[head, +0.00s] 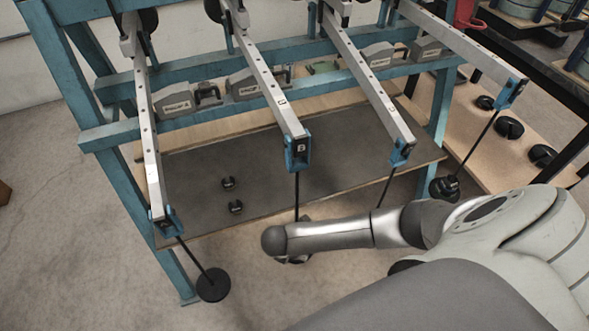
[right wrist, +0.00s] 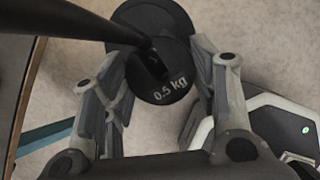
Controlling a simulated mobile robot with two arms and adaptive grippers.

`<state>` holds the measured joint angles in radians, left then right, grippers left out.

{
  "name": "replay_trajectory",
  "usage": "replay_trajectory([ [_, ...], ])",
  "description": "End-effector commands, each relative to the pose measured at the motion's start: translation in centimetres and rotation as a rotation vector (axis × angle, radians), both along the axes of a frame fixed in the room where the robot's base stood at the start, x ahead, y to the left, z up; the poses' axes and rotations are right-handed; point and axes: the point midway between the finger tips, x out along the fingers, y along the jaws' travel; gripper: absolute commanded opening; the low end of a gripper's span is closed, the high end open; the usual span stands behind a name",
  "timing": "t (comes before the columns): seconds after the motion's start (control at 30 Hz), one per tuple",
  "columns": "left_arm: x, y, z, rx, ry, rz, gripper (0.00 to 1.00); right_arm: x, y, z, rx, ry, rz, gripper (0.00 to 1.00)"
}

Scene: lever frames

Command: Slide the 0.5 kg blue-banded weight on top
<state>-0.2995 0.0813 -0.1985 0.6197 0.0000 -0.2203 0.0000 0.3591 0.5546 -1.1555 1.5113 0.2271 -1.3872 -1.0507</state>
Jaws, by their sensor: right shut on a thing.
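In the right wrist view a black slotted weight (right wrist: 168,88) marked "0.5 kg" sits between the fingers of my right gripper (right wrist: 160,62), which is shut on it. A dark hanger rod (right wrist: 75,18) runs down to the weight's slot. A larger black disc (right wrist: 142,14) shows just beyond the weight; whether the two touch is unclear. No blue band shows on the visible face. In the head view my right arm covers the gripper and the held weight, so I cannot tell which hanger it is at. My left gripper is not in view.
A blue frame (head: 95,135) carries several metal levers with hanging rods. A hanger disc (head: 213,285) hangs at the left, another stack (head: 444,188) at the right. Small weights (head: 228,183) lie on the dark shelf (head: 340,140); more weights (head: 508,128) lie on the right board.

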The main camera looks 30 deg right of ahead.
Motion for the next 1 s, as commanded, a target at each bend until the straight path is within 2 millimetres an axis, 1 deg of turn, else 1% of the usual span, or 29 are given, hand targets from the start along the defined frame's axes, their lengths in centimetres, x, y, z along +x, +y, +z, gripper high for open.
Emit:
replay_trajectory([
  [0.5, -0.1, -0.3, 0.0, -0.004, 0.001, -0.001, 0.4, 1.3, -1.0, 0.1, 0.0, -0.004, -0.001, 0.22],
  [1.0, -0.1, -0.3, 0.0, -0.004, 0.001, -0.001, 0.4, 1.5, -1.1, 0.1, 0.001, -0.004, -0.001, 0.22],
])
